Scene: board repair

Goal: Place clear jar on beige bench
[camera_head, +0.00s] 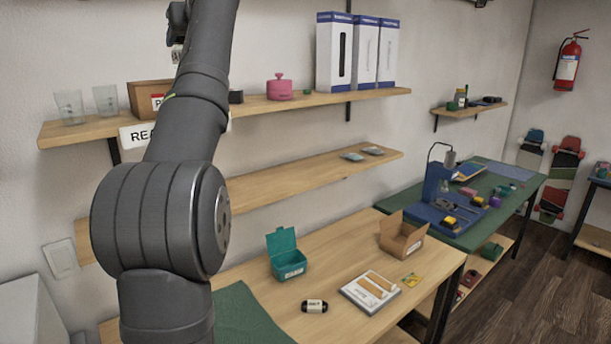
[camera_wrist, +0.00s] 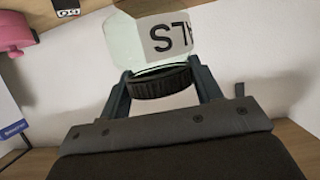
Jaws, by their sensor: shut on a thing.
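The clear jar (camera_wrist: 125,42) shows in the wrist view, with a dark ribbed lid and a white label with partly cut-off black letters. My gripper (camera_wrist: 162,80) is shut on it, one finger on each side of the dark lid. The beige bench (camera_head: 335,257) is the light wood table at the lower middle of the head view. My arm hides its left part.
Wall shelves (camera_head: 305,105) hang above.

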